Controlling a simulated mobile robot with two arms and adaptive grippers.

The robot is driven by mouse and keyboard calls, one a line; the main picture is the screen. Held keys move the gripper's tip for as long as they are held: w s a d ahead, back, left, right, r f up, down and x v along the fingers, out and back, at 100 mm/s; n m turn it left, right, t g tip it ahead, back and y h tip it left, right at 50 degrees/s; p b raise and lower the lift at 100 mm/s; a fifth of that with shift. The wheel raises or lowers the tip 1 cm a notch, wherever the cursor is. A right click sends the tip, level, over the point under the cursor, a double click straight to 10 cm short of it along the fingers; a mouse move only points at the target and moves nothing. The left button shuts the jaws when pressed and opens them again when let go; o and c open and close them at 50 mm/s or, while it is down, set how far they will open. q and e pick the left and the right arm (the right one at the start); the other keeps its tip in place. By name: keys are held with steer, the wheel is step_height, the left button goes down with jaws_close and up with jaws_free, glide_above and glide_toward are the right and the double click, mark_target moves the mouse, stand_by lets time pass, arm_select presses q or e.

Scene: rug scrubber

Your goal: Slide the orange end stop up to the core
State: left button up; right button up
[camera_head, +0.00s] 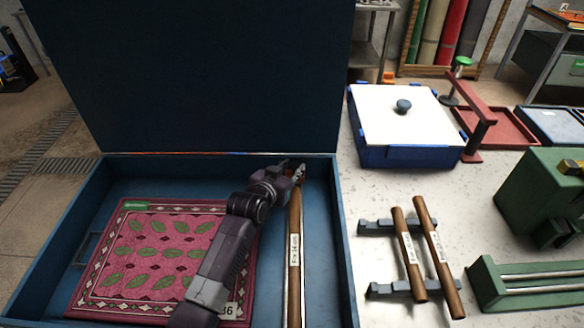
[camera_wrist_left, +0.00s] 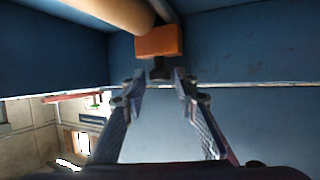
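The brown core (camera_head: 293,240) with a white label lies lengthwise in the blue chest, right of the pink rug. A dark knob (camera_wrist_left: 160,69) projects from the stop toward my left gripper. My left gripper (camera_wrist_left: 159,82) is open, its two fingertips on either side of the knob with gaps visible. In the head view my left gripper (camera_head: 292,168) is at the core's far end and largely hides the stop. My right gripper is not in view.
The chest's raised lid (camera_head: 200,75) and back wall stand close behind the gripper; its right wall (camera_head: 342,240) is near the core. The folded pink rug (camera_head: 150,250) lies under my left arm. Outside are a white-lidded blue box (camera_head: 400,155) and two brown rolls (camera_head: 440,255) on grey supports.

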arm_select(q)
steer(key=shift+w, duration=0.1)
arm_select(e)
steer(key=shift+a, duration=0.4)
arm_select(q)
steer(key=shift+c, duration=0.5)
jaws_close()
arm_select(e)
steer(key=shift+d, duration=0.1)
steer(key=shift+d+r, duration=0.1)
